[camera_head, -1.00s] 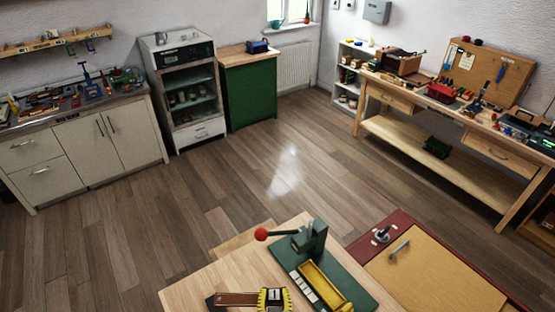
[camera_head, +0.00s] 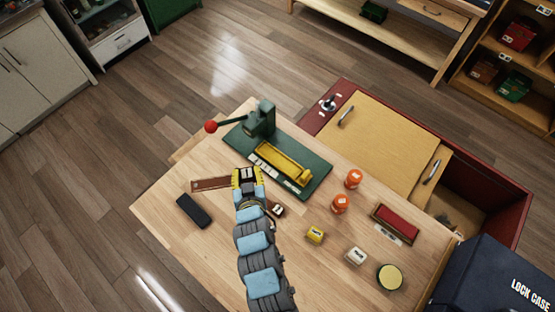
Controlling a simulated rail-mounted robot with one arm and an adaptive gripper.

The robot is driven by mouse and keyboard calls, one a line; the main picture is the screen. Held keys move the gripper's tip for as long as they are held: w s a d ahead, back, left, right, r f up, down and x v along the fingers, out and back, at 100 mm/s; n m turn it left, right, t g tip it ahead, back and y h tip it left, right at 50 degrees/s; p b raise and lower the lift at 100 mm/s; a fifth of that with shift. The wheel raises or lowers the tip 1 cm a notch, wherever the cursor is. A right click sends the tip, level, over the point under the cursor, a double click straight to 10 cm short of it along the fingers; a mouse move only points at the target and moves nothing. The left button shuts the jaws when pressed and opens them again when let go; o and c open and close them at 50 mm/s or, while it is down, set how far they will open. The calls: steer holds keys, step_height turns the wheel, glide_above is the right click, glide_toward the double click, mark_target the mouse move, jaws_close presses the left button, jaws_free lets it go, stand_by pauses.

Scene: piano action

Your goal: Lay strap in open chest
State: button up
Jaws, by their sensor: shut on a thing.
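A brown strap (camera_head: 208,184) lies at or just above the light wooden table top, left of the green press. My gripper (camera_head: 246,176), with yellow and black fingers, is shut on it. The red chest (camera_head: 522,205) stands beyond the table on the right. Its wooden panels (camera_head: 385,140) cover the left part, and its right part is open with a dark inside. My gripper is well left of the chest.
The green press (camera_head: 262,122) with a red-knobbed lever and yellow tray (camera_head: 284,162) stands between my gripper and the chest. Orange jars (camera_head: 353,179), small blocks, a red pad (camera_head: 396,222) and a round tin (camera_head: 389,277) dot the table. A dark lock case (camera_head: 490,275) is at lower right.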

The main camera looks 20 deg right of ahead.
steer(key=s+d+f+m+g+h+b, duration=0.1)
steer(key=d+f+m+g+h+b, duration=0.2)
steer(key=b, duration=0.9)
steer(key=s+d+f+m+g+h+b, duration=0.1)
steer(key=d+f+m+g+h+b, duration=0.2)
steer(key=d+f+m+h+b, duration=0.3)
steer(key=d+f+m+b, duration=0.1)
steer(key=d+f+b, duration=0.4)
steer(key=d+b, duration=0.1)
steer(key=shift+s+f+h+b, duration=0.15)
steer(key=shift+s+h+b, duration=0.1)
steer(key=shift+h+b, duration=0.2)
steer(key=b, duration=0.2)
glide_above(293, 171)
steer(key=f, duration=0.8)
steer(key=shift+s+f, duration=0.35)
steer(key=shift+w+f, duration=0.25)
steer(key=shift+f, duration=0.2)
steer(key=shift+w+f+b, duration=0.15)
steer(key=shift+f+b, duration=0.5)
steer(key=shift+f, duration=0.85)
